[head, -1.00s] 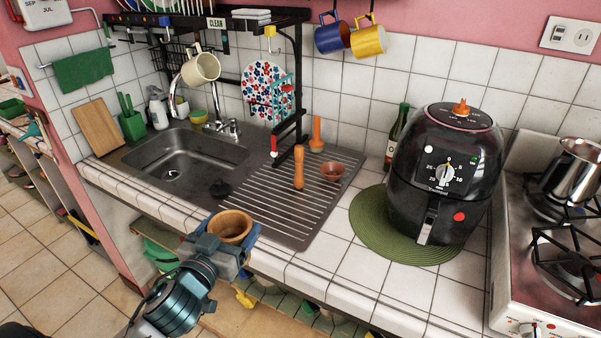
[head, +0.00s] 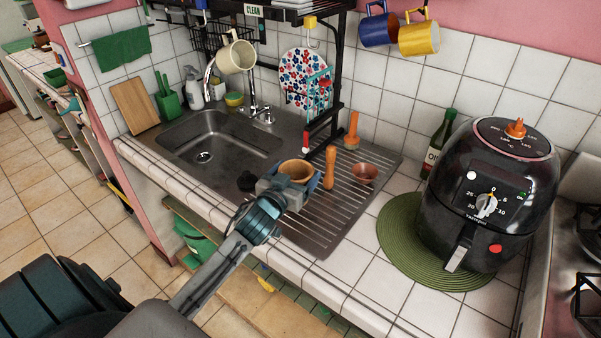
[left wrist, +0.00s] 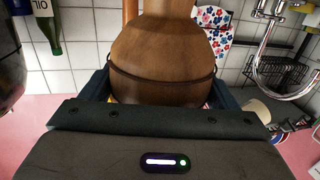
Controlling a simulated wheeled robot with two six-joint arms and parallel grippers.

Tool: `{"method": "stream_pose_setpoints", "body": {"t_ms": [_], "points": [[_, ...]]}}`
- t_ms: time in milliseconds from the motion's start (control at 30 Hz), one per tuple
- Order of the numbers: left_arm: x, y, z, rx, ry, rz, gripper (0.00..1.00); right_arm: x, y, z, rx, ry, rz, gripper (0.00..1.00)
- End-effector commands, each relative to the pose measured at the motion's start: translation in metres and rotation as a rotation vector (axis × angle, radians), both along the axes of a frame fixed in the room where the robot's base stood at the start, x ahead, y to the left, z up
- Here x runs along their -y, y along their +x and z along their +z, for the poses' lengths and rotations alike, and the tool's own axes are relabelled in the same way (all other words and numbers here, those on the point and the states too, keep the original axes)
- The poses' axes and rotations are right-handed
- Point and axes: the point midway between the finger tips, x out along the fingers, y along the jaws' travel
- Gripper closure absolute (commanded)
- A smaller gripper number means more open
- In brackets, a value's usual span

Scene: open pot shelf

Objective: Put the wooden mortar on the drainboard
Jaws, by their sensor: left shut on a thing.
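The wooden mortar (head: 297,171) is a brown bowl held upright in my left gripper (head: 292,186), which is shut on it. In the head view they are above the left part of the ribbed metal drainboard (head: 318,229), beside the sink. I cannot tell whether the mortar's base touches the drainboard. In the left wrist view the mortar (left wrist: 165,60) fills the middle between the fingers. My right gripper is not in view.
A wooden pestle (head: 330,167) and a small copper-brown bowl (head: 364,174) stand on the drainboard right of the mortar. A black rack post (head: 322,140) rises behind. The sink (head: 215,145) is to the left. A black air fryer (head: 489,200) stands on a green mat (head: 395,246).

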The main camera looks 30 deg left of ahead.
Motion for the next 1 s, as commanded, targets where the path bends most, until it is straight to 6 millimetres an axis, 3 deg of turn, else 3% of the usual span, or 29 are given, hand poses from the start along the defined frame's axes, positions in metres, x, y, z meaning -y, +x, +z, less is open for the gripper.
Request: {"method": "stream_pose_setpoints", "body": {"t_ms": [100,200,500,867,900,967,1000], "points": [[-0.003,0.018,0.001,0.001,0.0,0.001,0.55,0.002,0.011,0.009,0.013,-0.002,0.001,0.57],[-0.004,0.023,-0.002,0.001,0.0,0.0,0.55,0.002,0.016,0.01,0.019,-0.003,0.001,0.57],[-0.004,0.023,-0.036,0.0,0.0,0.0,0.55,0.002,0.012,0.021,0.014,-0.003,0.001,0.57],[-0.003,0.023,-0.041,0.001,0.001,-0.001,0.55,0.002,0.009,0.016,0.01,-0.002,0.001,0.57],[-0.004,0.023,-0.04,0.0,0.001,0.0,0.1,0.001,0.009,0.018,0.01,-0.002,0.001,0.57],[-0.004,0.023,-0.04,0.0,0.001,0.0,0.0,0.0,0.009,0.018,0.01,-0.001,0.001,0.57],[-0.004,0.023,-0.04,0.0,0.001,0.0,0.0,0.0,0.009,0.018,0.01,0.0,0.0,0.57]]}}
